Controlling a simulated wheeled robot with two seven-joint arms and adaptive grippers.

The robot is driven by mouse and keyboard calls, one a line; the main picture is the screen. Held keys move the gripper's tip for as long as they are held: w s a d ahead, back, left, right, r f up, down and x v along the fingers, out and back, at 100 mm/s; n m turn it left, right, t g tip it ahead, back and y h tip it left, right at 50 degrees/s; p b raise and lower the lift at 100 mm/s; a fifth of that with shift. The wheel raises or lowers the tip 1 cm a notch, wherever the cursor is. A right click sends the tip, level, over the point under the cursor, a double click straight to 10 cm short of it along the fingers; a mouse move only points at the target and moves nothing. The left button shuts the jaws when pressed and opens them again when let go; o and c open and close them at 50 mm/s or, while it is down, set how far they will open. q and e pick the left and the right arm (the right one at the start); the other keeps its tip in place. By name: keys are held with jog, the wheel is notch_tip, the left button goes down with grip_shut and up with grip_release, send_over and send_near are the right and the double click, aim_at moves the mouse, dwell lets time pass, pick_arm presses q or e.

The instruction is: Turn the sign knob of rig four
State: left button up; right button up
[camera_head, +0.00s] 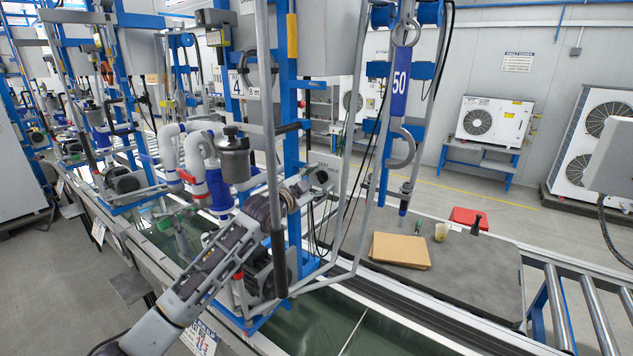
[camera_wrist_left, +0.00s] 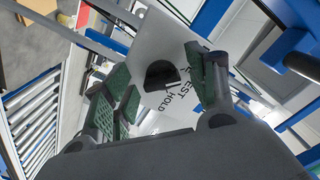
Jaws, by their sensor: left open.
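Rig four is the blue frame with the "4" sign (camera_head: 237,83) in the head view. In the left wrist view a light grey sign plate (camera_wrist_left: 155,35) carries a black half-round knob (camera_wrist_left: 161,75), with the words "TEST" and "HOLD" beside it. My left gripper (camera_head: 312,183) reaches into rig four from the lower left in the head view. In the left wrist view its green-padded fingers (camera_wrist_left: 160,68) are open, one on each side of the knob in the picture. I cannot tell whether they touch it. My right gripper is out of view.
Rig posts, a grey filter canister (camera_head: 234,158) and white pipes (camera_head: 168,148) crowd around my left arm. A roller conveyor (camera_head: 596,310) lies at far right.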

pick_arm(q)
jog(key=v, duration=1.2)
dwell(0.7)
dwell(0.4)
